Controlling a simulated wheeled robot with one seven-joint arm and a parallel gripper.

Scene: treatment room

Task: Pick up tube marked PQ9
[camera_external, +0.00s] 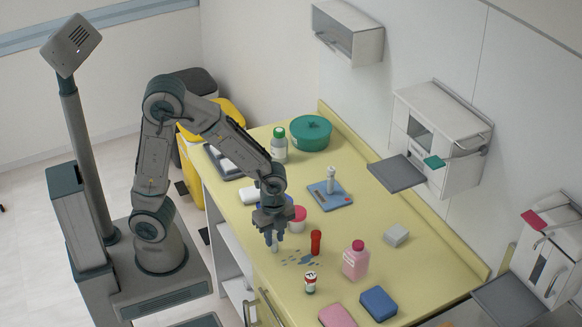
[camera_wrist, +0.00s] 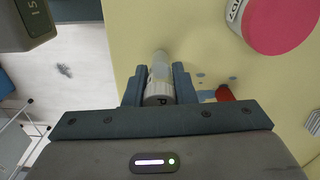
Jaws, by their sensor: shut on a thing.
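My gripper (camera_external: 272,232) is over the near-left edge of the yellow counter. In the wrist view its two dark fingers (camera_wrist: 158,78) are shut on a pale, whitish tube (camera_wrist: 159,96) whose grey-white end faces the camera. A dark letter that looks like P shows on that end; the rest of the marking cannot be read. In the external view the tube's lower part (camera_external: 274,246) shows just below the fingers. I cannot tell whether its bottom touches the counter.
On the counter (camera_external: 283,302) close by are a pink-lidded jar (camera_external: 298,217), a red tube (camera_external: 316,241), a small red-and-white vial (camera_external: 310,282), a pink bottle (camera_external: 356,261) and blue-grey spots (camera_external: 306,259). A blue scale (camera_external: 318,190) bears a white bottle.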

